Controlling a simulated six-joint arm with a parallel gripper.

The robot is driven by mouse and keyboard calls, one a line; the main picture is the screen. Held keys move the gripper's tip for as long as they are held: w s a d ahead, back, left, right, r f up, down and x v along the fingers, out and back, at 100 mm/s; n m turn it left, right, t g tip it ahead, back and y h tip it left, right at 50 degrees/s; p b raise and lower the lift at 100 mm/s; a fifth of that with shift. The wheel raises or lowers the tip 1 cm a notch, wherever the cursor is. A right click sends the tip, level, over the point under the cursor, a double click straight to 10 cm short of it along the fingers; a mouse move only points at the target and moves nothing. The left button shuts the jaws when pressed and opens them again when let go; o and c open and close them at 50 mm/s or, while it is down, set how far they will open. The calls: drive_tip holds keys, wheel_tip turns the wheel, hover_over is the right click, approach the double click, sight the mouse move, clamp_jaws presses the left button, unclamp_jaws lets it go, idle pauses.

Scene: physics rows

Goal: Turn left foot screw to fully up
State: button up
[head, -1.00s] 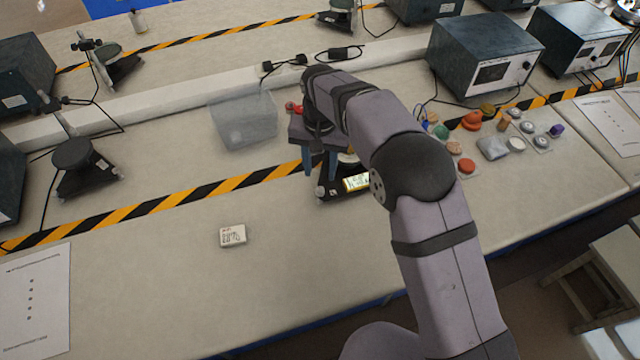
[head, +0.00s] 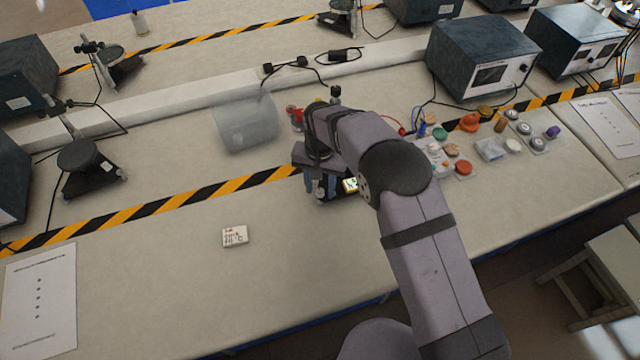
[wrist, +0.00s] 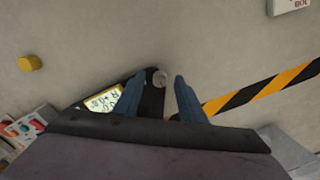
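The device is a black instrument with a lit yellowish display (head: 350,185), mostly hidden behind my arm in the head view. In the wrist view its display (wrist: 103,100) shows left of my fingers. A round grey foot screw (wrist: 162,75) sits at the tip of its black base (wrist: 152,99). My gripper (wrist: 160,82) is open, with one blue finger on each side of the base tip and screw. No contact with the screw is clear. In the head view my gripper (head: 320,190) points down at the device's left side. The screw's height cannot be told.
A small white labelled box (head: 235,236) lies at front left. A clear container (head: 247,124) stands behind, left of my gripper. Several coloured pieces (head: 468,123) and a dark power unit (head: 480,60) are to the right.

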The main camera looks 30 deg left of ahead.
clamp_jaws()
